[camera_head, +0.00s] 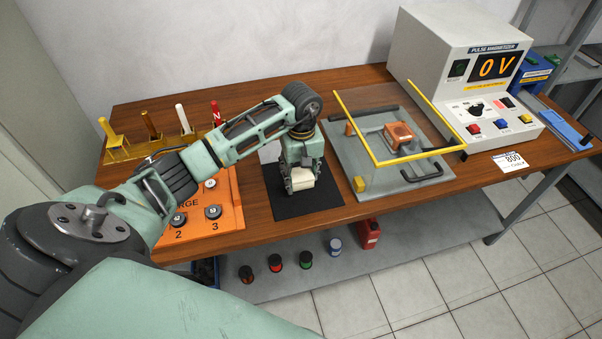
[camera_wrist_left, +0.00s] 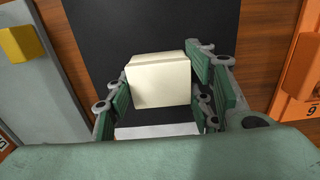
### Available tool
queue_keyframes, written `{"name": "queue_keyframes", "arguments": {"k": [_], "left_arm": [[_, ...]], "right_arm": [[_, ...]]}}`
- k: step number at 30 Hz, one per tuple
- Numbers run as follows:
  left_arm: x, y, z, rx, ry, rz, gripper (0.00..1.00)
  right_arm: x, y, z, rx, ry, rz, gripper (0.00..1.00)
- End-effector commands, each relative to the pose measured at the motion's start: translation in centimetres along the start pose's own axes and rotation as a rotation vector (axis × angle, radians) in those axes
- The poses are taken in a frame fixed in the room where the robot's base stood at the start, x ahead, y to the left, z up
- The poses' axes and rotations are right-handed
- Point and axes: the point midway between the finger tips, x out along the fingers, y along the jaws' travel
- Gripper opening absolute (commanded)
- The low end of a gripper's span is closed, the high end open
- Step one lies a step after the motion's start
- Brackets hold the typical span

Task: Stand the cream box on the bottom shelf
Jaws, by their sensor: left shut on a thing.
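The cream box (camera_head: 301,179) is at the black mat (camera_head: 318,197) on the wooden table. My left gripper (camera_head: 300,187) reaches down over the mat with its fingers on either side of the box. In the left wrist view the cream box (camera_wrist_left: 159,82) sits between the green finger pads of the left gripper (camera_wrist_left: 163,92), which is shut on it. I cannot tell whether the box touches the mat. The bottom shelf (camera_head: 395,240) is the grey board under the table. My right gripper is not in view.
Several small jars (camera_head: 275,262) and a red can (camera_head: 368,233) stand on the bottom shelf. An orange panel (camera_head: 228,205) is left of the mat. A grey plate with a yellow frame (camera_head: 440,153) and the pulse magnetizer (camera_head: 430,60) are to the right.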

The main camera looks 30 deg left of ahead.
Motion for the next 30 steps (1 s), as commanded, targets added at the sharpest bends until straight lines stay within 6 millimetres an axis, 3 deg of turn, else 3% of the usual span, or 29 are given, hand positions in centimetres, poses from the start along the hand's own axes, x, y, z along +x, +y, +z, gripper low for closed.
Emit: {"name": "queue_keyframes", "arguments": {"k": [3, 4, 10, 23, 30], "left_arm": [[0.4, 0.0, 0.0, 0.0, 0.001, 0.0, 0.25], [0.3, 0.0, 0.0, 0.0, 0.0, 0.0, 0.51], [0.2, 0.0, 0.0, 0.0, 0.0, 0.0, 0.68], [-0.5, 0.1, -0.1, 0.0, 0.002, 0.002, 0.68], [-5.0, 0.1, -0.2, 0.0, 0.006, 0.003, 0.68]], "right_arm": [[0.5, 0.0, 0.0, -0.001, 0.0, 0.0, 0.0], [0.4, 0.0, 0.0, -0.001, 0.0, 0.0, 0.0], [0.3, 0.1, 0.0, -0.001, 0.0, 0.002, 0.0], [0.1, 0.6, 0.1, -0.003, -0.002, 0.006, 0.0], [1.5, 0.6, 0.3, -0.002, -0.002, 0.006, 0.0]]}}
